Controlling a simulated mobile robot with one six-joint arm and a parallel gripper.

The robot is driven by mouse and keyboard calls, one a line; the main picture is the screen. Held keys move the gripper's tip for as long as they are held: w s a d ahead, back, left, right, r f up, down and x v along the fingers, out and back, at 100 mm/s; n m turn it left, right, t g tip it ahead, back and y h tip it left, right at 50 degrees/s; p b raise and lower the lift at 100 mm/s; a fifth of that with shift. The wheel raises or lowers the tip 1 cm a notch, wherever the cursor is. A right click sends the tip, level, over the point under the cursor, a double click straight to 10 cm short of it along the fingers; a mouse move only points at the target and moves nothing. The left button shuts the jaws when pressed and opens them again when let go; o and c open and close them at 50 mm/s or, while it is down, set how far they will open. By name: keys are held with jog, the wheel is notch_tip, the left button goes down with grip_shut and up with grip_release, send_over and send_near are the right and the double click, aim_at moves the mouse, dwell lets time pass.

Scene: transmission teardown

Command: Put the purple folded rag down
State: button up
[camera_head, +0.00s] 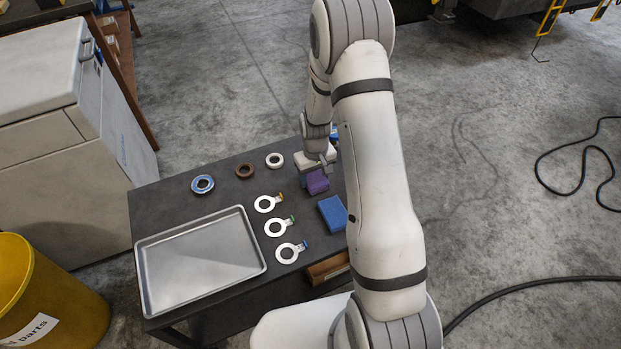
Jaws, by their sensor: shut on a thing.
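The purple folded rag (316,182) is at the right part of the dark table (173,224). My gripper (323,168) points down over the rag and is shut on it. The fingertips are small and partly hidden in this view. I cannot tell whether the rag touches the tabletop. A blue block-shaped item (333,213) lies just below and to the right of the rag.
A metal tray (262,268) fills the table's front left. Three flat rings with tabs (275,228) lie mid-table. A yellow bin (60,300) stands left. My arm hides the table's right side.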

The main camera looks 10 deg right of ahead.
jog(key=shift+f, duration=0.15)
jog(key=shift+f, duration=0.15)
jog(key=o, duration=1)
jog(key=shift+o, duration=0.2)
notch_tip(320, 180, up, 12)
jog(key=p, duration=0.1)
jog(key=shift+p, duration=0.35)
jog(key=shift+r, duration=0.25)
notch_tip(320, 180, up, 10)
jog(key=p, duration=0.3)
send_over(315, 177)
jog(key=s, duration=0.4)
jog(key=s+a+r+m+t+p, duration=0.1)
jog(key=s+r+p, duration=0.7)
jog(key=s+r, duration=1.2)
jog(key=shift+a+r+m+t+p, duration=0.3)
jog(key=shift+r+m+t, duration=0.3)
jog(key=shift+r+t, duration=0.25)
